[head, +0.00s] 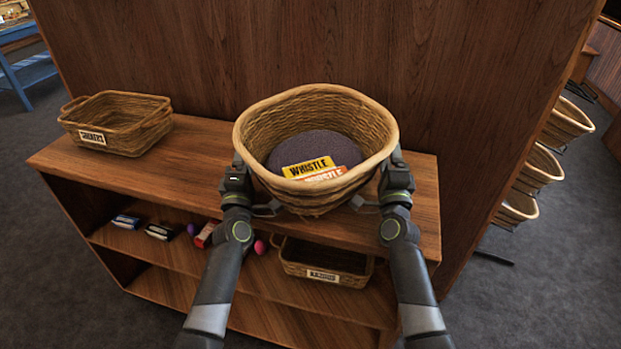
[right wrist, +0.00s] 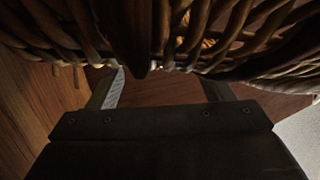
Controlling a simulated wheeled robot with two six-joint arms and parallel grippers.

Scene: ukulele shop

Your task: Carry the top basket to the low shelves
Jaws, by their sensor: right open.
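A large round wicker basket (head: 318,103) is at the top of the low shelf unit (head: 190,170), toward its right end. Inside lie a dark round pad (head: 300,146) and yellow and orange packets marked WHISTLE (head: 308,166). My left gripper (head: 250,186) is at the basket's left side; its jaws are partly hidden. My right gripper (head: 380,182) is at the right side. In the right wrist view, my right gripper's fingers (right wrist: 163,88) are apart, close to the basket's weave (right wrist: 215,35). I cannot tell whether the basket rests on the top.
A rectangular labelled basket (head: 120,118) stands at the top's left end. Another basket (head: 325,262) and small boxes (head: 127,221) are on the shelf below. A tall wooden panel (head: 300,45) rises behind. Several baskets (head: 540,165) hang on a rack at right. Grey floor is clear at left.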

